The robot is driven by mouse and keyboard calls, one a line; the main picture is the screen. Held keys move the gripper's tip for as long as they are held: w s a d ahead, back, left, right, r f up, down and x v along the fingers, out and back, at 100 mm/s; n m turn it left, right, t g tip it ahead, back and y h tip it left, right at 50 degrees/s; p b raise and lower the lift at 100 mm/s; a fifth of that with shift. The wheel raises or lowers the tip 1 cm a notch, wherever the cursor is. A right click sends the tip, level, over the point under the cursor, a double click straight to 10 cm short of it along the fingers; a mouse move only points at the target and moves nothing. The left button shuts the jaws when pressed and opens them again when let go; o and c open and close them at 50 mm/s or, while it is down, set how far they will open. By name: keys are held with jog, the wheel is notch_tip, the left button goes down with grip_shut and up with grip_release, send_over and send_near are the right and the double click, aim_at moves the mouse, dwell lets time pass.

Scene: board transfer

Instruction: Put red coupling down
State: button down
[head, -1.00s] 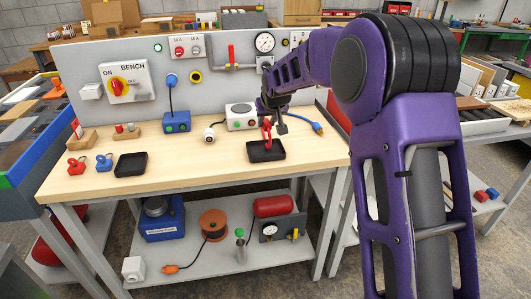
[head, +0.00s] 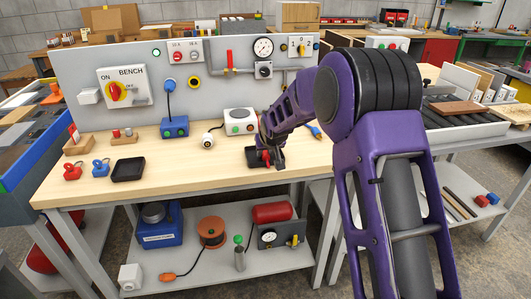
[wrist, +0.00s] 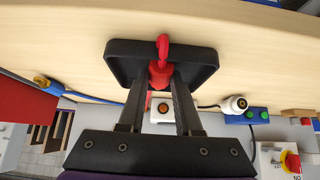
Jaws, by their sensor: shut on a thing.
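The red coupling (wrist: 161,62) is between the fingertips of my gripper (wrist: 160,84) in the wrist view. A red bit of it shows beside my gripper (head: 263,157) in the head view. The gripper is shut on it, low over the right black tray (wrist: 122,62). I cannot tell whether the coupling touches the tray floor. In the head view my gripper hides much of this tray (head: 280,163). Another red piece (head: 72,173) of similar shape and a blue one (head: 101,168) stand at the bench's left.
A second black tray (head: 128,168) lies empty on the wooden bench (head: 190,170). A white box with buttons (head: 240,121), a blue socket box (head: 174,127) and a white plug (head: 208,140) stand behind. The bench between the trays is clear.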

jog(key=c, duration=0.6)
grip_release()
jog(key=shift+r+p, duration=0.25)
jog(key=shift+p, duration=0.1)
jog(key=v, duration=1.1)
jog(key=shift+s+r+p, duration=0.25)
jog(key=shift+s+p, duration=0.05)
jog(key=shift+p, duration=0.1)
